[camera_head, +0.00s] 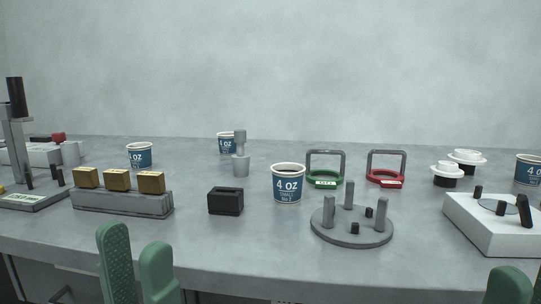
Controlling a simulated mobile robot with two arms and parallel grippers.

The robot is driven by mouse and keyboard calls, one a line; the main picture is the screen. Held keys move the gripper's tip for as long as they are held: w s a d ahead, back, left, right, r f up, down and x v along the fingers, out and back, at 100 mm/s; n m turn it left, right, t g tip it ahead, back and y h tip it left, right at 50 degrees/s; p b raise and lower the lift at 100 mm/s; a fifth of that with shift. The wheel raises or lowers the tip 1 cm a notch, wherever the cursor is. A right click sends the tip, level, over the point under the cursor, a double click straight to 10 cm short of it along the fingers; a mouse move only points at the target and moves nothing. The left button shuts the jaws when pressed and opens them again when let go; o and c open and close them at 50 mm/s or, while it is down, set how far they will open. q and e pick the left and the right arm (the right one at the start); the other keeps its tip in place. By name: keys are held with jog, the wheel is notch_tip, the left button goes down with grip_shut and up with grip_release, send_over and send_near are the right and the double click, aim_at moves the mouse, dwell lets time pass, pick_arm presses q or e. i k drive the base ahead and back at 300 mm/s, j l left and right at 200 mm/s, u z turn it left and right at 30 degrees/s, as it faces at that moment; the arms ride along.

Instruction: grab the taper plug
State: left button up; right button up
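A 4 oz cup (288,186) stands right of the plug, and another cup (224,144) is close behind it. A grey rack with gold blocks (122,203) lies left. A round pegged base (352,234) and a white box (495,224) stand right.

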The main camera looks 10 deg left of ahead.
aim_at(241, 161)
jog(key=k+j+z, duration=0.1)
jog(key=j+z, duration=0.25)
jog(key=k+j+z, duration=0.15)
jog(key=j+z, duration=0.2)
jog(key=k+j+z, duration=0.2)
jog(key=j+z, duration=0.15)
